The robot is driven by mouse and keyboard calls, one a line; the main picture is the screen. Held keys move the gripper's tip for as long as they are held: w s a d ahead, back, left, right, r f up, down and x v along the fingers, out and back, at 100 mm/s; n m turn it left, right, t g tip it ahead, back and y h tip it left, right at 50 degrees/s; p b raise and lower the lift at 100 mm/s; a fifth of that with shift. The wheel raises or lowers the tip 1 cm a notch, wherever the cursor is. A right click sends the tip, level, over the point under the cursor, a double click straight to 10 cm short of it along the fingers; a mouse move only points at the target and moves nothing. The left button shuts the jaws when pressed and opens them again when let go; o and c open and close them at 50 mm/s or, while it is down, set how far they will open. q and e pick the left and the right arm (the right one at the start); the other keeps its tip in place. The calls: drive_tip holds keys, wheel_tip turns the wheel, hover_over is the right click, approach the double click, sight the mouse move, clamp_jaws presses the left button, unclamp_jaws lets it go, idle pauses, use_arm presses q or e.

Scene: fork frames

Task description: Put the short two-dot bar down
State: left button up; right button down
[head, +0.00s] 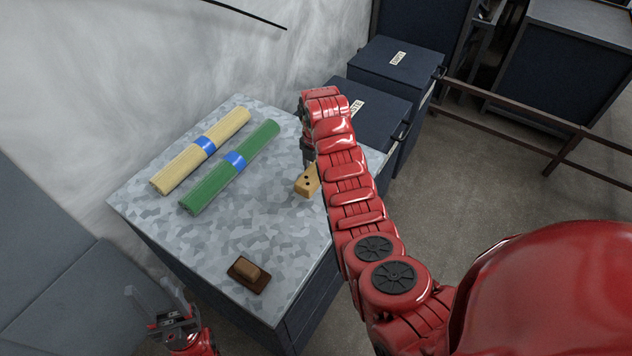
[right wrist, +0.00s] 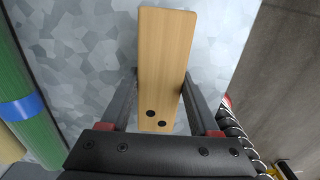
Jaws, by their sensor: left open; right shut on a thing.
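The short two-dot bar (head: 308,181) is light wood with two dark dots near one end. It is over the right part of the grey patterned table top; I cannot tell whether it touches the surface. My right gripper (right wrist: 159,88) is shut on the bar (right wrist: 166,50), with a finger on each long side and the dotted end toward the palm. In the head view my right arm partly hides this gripper and the bar. My left gripper (head: 150,290) is open and empty, off the table's front left side.
The table (head: 180,235) also bears a yellow bundle (head: 178,171) and a green bundle (head: 208,187), each with a blue band. A brown block on a dark base (head: 248,273) sits near the front corner. Dark boxes (head: 398,65) stand beyond the right edge. The table's middle is clear.

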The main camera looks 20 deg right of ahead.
sight(316, 177)
drive_tip(key=shift+f+p, duration=0.4)
drive_tip(key=shift+p, duration=0.1)
drive_tip(key=shift+f+p, duration=0.55)
drive_tip(key=shift+f, duration=1)
drive_tip(key=shift+c, duration=0.6)
unclamp_jaws()
drive_tip(key=shift+r, duration=0.1)
